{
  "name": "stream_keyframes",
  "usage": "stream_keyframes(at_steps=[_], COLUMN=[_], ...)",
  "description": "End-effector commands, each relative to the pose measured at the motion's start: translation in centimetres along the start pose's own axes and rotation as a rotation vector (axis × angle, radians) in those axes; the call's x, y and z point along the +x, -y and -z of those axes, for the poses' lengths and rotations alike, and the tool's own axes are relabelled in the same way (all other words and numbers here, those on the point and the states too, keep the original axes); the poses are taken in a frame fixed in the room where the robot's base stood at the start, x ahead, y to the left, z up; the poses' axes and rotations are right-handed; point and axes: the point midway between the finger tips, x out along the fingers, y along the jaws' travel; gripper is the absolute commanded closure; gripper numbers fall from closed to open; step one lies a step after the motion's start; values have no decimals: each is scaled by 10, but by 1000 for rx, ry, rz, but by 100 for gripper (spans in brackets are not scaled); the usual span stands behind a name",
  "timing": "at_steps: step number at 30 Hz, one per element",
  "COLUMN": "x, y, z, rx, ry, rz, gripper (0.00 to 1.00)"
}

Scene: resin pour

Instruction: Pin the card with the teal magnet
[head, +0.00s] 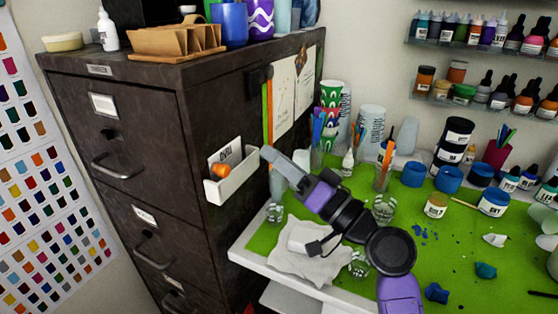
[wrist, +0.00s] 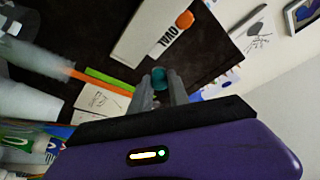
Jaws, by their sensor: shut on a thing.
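The teal magnet (wrist: 159,76) is between the fingertips of my gripper (wrist: 160,92) in the wrist view, and the gripper is shut on it. In the head view my gripper (head: 268,156) is in front of the dark cabinet's right side, just right of the white bin; the magnet cannot be made out there. A pale card with a drawing (head: 284,102) is on the cabinet's side, above the gripper, beside a second sheet (head: 305,80). The first card also shows in the wrist view (wrist: 101,102), left of the fingers. Which sheet the task means is not clear.
The white bin (head: 232,182) on the cabinet holds a lettered card and an orange item (head: 220,172). Orange and green strips (head: 267,112) hang beside the card. The green-topped table (head: 330,185) is crowded with cups, jars and glasses below and right of my arm.

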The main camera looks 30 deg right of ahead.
Motion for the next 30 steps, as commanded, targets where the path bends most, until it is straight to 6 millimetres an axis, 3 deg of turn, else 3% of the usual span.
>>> stream_keyframes(at_steps=[15,30], x=[40,46], y=[0,0], z=[-16,-19], rx=[0,-1], ry=[1,2], rz=[-1,-1], gripper=[100,100])
